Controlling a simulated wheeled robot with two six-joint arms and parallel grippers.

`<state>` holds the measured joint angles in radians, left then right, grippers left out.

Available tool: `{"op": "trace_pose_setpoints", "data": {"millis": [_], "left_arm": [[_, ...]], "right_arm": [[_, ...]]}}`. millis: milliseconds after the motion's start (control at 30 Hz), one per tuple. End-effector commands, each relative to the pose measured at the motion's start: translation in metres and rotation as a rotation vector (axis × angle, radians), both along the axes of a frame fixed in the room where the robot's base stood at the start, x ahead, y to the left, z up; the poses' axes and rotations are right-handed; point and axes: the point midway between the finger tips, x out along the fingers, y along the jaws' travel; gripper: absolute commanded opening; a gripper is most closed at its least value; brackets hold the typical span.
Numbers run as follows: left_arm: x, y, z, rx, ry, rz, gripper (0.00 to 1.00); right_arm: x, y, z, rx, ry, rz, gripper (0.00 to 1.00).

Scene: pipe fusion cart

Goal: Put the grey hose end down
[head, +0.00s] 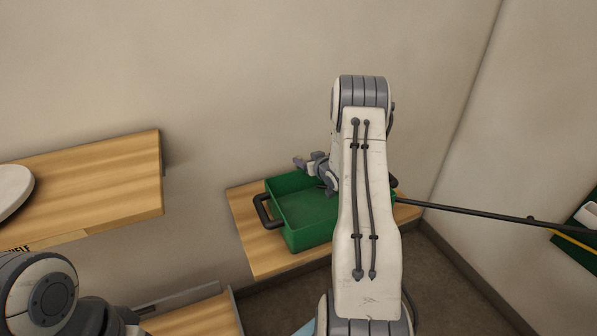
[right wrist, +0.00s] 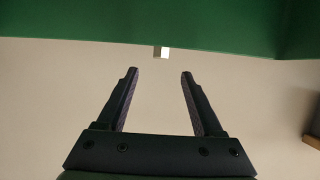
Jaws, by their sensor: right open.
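My right gripper (head: 305,162) is at the far left rim of the green tray, partly hidden by my right arm. In the right wrist view its two fingers (right wrist: 158,95) stand apart with nothing between them. I cannot make out a grey hose end in either view. A small pale and dark piece (right wrist: 161,52) shows at the green edge beyond the fingertips; I cannot tell what it is. The green tray (head: 272,222) appears empty where its floor shows; its right part is hidden behind my arm. My left gripper does not show.
The tray, with a black handle (head: 262,212), stands on a wooden shelf (head: 240,206). Another wooden shelf (head: 110,185) at left holds a pale round thing (head: 12,188). A lower wooden surface (head: 200,318) lies at the bottom.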

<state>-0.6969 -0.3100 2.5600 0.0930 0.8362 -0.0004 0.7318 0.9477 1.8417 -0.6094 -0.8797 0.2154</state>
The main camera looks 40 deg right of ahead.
Motion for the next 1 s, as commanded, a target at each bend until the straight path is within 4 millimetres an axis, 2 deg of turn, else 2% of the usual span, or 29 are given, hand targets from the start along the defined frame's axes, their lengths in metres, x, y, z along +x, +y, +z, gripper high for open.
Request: {"op": "trace_pose_setpoints", "data": {"millis": [100,300,500,633,967,1000], "left_arm": [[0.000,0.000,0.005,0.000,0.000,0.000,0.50],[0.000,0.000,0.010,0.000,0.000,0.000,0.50],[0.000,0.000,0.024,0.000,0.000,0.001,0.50],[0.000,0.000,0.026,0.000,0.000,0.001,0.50],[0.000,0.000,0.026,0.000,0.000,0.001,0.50],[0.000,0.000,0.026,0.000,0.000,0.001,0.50]], "right_arm": [[0.013,-0.003,-0.005,0.000,0.001,0.000,0.68],[0.023,-0.005,-0.011,0.001,0.003,0.000,0.68],[0.043,-0.009,-0.028,0.001,0.003,0.000,0.68],[0.056,-0.013,-0.033,0.000,0.002,0.000,0.68],[0.061,-0.015,-0.036,0.001,0.003,-0.001,0.68],[0.061,-0.015,-0.036,0.001,0.003,-0.001,0.61]]}}
